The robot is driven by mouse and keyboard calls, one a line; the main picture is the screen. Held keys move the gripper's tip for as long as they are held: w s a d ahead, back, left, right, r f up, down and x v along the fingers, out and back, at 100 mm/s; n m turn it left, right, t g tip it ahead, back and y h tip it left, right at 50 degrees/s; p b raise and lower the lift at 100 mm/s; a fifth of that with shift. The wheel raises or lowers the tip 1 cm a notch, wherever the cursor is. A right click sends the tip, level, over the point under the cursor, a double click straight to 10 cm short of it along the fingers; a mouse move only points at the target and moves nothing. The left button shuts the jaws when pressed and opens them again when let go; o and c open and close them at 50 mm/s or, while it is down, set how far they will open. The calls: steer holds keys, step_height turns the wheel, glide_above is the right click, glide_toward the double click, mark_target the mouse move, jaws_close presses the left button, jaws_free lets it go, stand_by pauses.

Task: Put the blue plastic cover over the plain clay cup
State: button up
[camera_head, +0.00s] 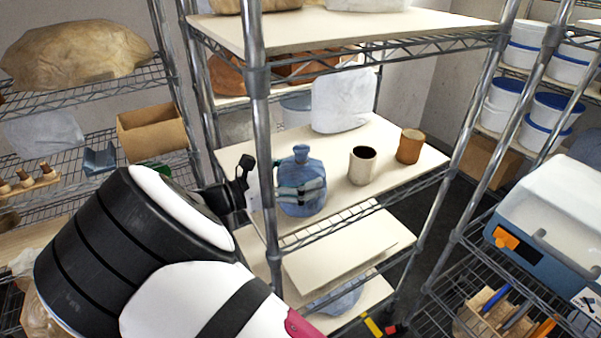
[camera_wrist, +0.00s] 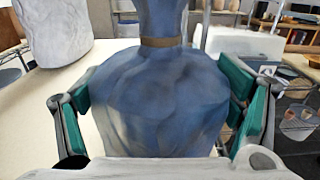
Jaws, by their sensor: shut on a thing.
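The blue plastic cover (camera_head: 301,176) is a translucent, bag-like shape with a narrow knotted top, upright at the left front of the middle shelf. In the wrist view the cover (camera_wrist: 155,75) fills the middle, with a tan band round its neck. My gripper (camera_wrist: 162,105) is shut on it, green pads against both sides. In the head view my gripper (camera_head: 300,189) reaches it from the left. I cannot tell whether its bottom touches the shelf. A pale, plain-looking cup (camera_head: 362,166) with a dark inside stands right of the cover, apart from it. A brown cup (camera_head: 409,147) stands farther right.
The cream shelf board (camera_head: 395,178) has free room in front of the cups. A whitish wrapped bundle (camera_head: 343,100) stands behind them. A metal post (camera_head: 262,130) rises at the shelf's left front, close to my arm. Another shelf board (camera_head: 360,28) hangs above.

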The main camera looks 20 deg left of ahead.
mark_target(300, 149)
steer(key=shift+f, duration=0.35)
steer(key=o, duration=1.1)
step_height(300, 149, up, 10)
